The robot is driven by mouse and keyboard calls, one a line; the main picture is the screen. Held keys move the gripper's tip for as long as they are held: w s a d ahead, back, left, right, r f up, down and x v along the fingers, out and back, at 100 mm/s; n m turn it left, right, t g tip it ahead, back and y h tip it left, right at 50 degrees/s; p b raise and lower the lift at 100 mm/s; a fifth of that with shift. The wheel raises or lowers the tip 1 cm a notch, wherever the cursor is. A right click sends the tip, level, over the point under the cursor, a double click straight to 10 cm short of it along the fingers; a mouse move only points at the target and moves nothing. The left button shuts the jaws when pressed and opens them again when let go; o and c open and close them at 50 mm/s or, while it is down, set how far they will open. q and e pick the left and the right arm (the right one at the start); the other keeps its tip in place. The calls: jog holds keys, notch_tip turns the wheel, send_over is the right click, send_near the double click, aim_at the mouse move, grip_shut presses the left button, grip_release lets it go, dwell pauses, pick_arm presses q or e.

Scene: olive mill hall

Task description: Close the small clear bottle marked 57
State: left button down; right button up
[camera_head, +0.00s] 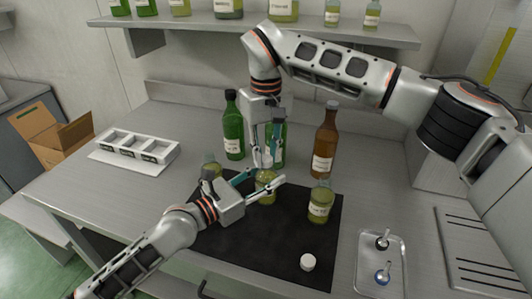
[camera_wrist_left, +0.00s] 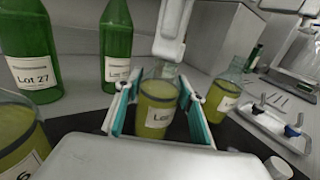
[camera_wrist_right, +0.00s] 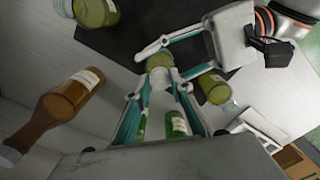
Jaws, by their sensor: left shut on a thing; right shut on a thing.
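My right gripper (camera_head: 266,160) comes down from above, right over the bottle's neck. In the right wrist view its fingers (camera_wrist_right: 160,78) are shut on a small whitish piece that looks like a cap, mostly hidden. Whether it touches the neck I cannot tell. A loose white cap (camera_head: 308,262) lies on the mat's front right.
Similar oil bottles stand right (camera_head: 320,205) and left (camera_head: 211,170) of the held one. Green bottles (camera_head: 233,130) and a brown bottle (camera_head: 325,140) stand behind. A metal tray (camera_head: 362,262) lies right, a white rack (camera_head: 135,148) left. The mat's front (camera_head: 250,255) is mostly clear.

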jog(key=o, duration=0.7)
jog(key=shift+r, duration=0.15)
jog(key=shift+r, duration=2.1)
jog(key=shift+c, duration=0.3)
